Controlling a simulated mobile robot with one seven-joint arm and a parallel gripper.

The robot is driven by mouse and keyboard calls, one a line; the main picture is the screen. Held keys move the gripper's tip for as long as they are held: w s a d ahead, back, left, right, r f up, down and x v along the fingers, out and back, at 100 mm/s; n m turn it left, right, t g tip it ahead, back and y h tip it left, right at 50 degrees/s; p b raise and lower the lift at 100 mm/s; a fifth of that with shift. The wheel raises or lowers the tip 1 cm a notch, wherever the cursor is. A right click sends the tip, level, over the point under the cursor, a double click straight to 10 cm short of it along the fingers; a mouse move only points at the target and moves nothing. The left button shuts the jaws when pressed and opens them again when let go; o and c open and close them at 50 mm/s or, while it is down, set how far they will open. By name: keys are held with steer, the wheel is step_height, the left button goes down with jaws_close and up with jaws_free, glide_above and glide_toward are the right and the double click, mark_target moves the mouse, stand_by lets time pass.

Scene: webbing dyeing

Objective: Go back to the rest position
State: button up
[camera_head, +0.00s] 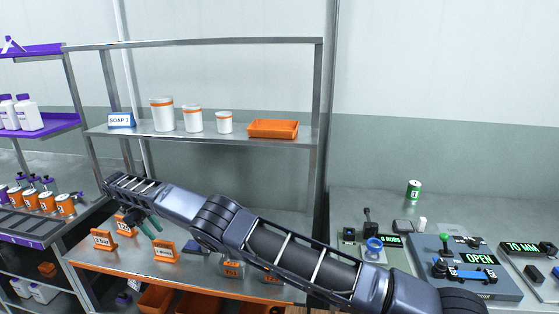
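My arm reaches across the front of the metal shelf rack from the lower right to the left. Another orange stand (124,226) is close behind the gripper and partly covered. My arm hides part of the lower surface.
The upper shelf (145,129) holds a SOAP 3 sign (121,120), white tubs (162,114) and an orange tray (273,129). Purple shelving (50,122) with bottles stands left. A bench on the right holds a control box (470,268), a green can (413,189) and a blue ring-shaped item (374,247).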

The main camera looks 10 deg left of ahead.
steer(key=w+d+r+n, duration=0.4)
steer(key=w+d+r, duration=0.1)
steer(key=d+r, duration=0.35)
steer(key=w+d+r+n, duration=0.5)
steer(key=d+r, duration=0.3)
steer(key=r, duration=0.2)
steer(key=w+d+r+n+y, duration=0.15)
steer(key=d+r, duration=0.35)
steer(key=d, duration=0.6)
steer(key=w+d+r+n+y, duration=0.1)
steer(key=w+d+r+n, duration=0.3)
steer(key=d, duration=0.8)
steer(key=s+d+r+n+y, duration=0.1)
steer(key=d+r+n, duration=0.1)
steer(key=d+r, duration=0.65)
steer(key=s+d+t+y, duration=0.1)
steer(key=s+d, duration=0.2)
steer(key=d, duration=1)
steer(key=s+d+t+y, duration=0.1)
steer(key=s+d, duration=0.2)
steer(key=d, duration=1)
steer(key=s+d+f+t, duration=0.1)
steer(key=s+d+f, duration=0.2)
steer(key=s+d, duration=0.4)
steer(key=s+d+f+n+t, duration=0.1)
steer(key=s+d+f, duration=0.3)
steer(key=s+d, duration=0.2)
steer(key=s, duration=0.2)
steer(key=shift+s+d+t, duration=0.3)
steer(key=shift+s+d, duration=0.05)
